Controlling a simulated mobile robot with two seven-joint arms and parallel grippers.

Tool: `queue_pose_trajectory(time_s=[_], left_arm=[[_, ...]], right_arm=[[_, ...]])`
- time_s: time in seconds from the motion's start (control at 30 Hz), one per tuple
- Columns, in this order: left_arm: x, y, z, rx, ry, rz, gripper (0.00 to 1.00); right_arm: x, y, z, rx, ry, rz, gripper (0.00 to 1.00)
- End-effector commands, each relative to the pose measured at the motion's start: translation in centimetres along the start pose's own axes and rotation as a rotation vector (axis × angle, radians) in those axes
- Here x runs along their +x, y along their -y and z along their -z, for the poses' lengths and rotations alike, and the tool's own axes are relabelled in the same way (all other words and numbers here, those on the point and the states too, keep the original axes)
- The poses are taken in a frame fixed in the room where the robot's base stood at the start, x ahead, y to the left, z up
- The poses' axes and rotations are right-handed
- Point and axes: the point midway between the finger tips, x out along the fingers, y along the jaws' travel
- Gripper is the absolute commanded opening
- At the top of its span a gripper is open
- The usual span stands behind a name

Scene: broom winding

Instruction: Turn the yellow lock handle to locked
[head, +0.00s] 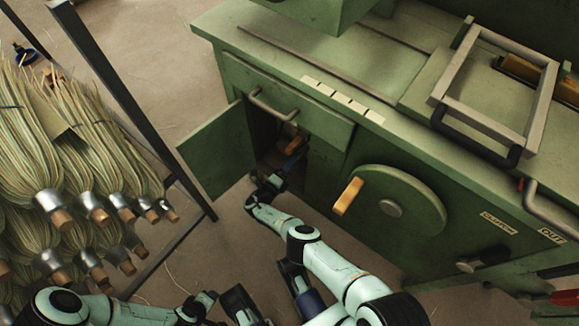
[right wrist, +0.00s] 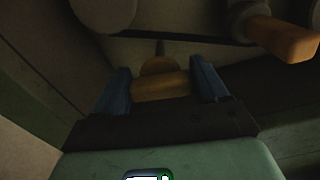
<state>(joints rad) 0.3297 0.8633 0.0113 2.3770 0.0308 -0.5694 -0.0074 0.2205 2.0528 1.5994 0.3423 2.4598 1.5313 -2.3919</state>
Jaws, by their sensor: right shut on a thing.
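A short yellow-brown handle (right wrist: 160,87) lies between the blue fingers of my right gripper (right wrist: 162,88) in the dark right wrist view. A finger stands on each side of it, and the gripper is shut on it. In the head view my right gripper (head: 291,158) reaches into the open green cabinet compartment (head: 262,130), where an orange-brown piece (head: 299,137) shows beside it. Shadow hides how far the handle is turned. My left gripper (head: 243,304) is low in the head view, away from the cabinet; its fingertips are unclear.
The green cabinet door (head: 216,150) stands open to the left. A wheel (head: 400,215) with an orange handle (head: 347,196) is to the right of my right gripper. An orange-tipped lever (right wrist: 285,40) is near it in the wrist view.

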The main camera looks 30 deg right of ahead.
Motion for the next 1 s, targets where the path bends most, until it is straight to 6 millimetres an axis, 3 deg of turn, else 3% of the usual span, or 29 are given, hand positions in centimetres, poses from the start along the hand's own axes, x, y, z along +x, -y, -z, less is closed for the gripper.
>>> queue_pose_trajectory(time_s=[0.33, 0.37, 0.4, 0.77, 1.0], left_arm=[[0.0, 0.0, 0.0, 0.000, 0.000, 0.000, 0.51], [0.0, 0.0, 0.0, 0.000, 0.000, 0.000, 0.51], [0.0, 0.0, 0.0, 0.000, 0.000, 0.000, 0.51], [-0.1, -0.1, 0.1, 0.001, -0.002, -0.001, 0.51], [-0.9, -0.9, 1.0, 0.008, -0.032, -0.015, 0.51]], right_arm=[[0.0, 0.0, 0.1, -0.007, -0.002, 0.001, 0.42], [0.0, 0.0, 0.1, -0.007, -0.002, 0.001, 0.79], [0.0, 0.0, 0.1, -0.006, -0.001, 0.000, 0.92], [-0.3, 0.0, 0.0, -0.003, 0.001, 0.000, 0.94], [-3.0, 0.2, -0.1, -0.004, 0.005, 0.002, 0.94]])
